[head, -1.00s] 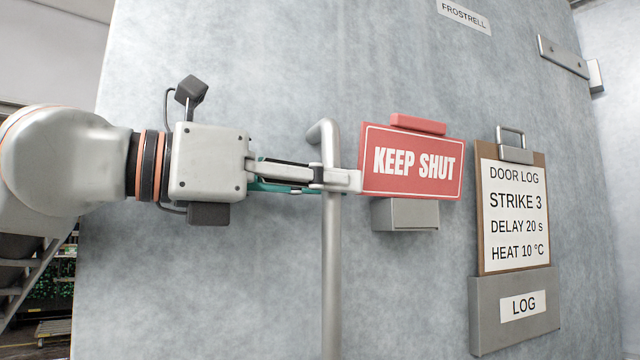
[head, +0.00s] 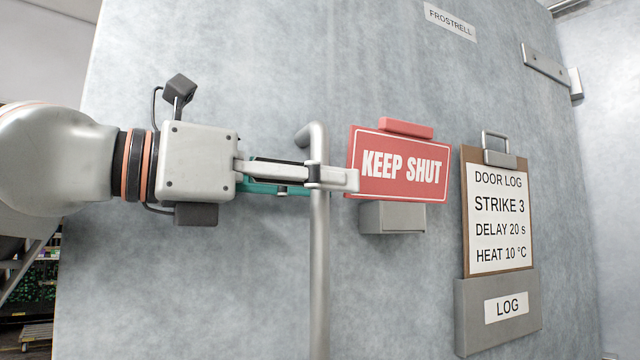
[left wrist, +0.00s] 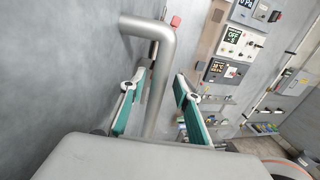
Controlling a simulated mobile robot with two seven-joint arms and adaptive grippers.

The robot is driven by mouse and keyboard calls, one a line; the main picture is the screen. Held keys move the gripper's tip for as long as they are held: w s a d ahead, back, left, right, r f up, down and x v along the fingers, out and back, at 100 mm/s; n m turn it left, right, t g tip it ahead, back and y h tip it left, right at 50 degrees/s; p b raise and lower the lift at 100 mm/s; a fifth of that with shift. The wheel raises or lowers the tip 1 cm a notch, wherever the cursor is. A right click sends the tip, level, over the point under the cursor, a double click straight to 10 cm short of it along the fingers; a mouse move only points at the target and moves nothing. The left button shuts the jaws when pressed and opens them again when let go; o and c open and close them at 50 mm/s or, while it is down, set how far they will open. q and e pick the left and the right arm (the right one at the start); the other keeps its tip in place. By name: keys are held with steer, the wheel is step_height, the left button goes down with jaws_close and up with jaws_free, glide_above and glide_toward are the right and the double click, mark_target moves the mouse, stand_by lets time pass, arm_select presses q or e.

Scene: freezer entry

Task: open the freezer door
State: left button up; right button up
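The freezer door (head: 250,290) is a large pale blue-grey slab filling most of the head view. Its vertical metal bar handle (head: 319,260) bends into the door at the top. My left gripper (head: 332,178) reaches across the bar near its top end. In the left wrist view the bar (left wrist: 158,95) stands between the two spread green-lined fingers (left wrist: 161,78), with a visible gap to the right finger. The gripper is open around the handle. A hinge (head: 548,64) sits at the door's upper right. I cannot tell how far the door stands open. My right gripper is out of view.
A red KEEP SHUT sign (head: 400,170) on a grey bracket is just right of the fingertips. A door log clipboard (head: 498,225) hangs farther right above a LOG box (head: 500,312). Control panels (left wrist: 225,72) show in the left wrist view.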

arm_select(q)
steer(key=shift+w, duration=0.1)
steer(key=v, duration=1.2)
stand_by(0.4)
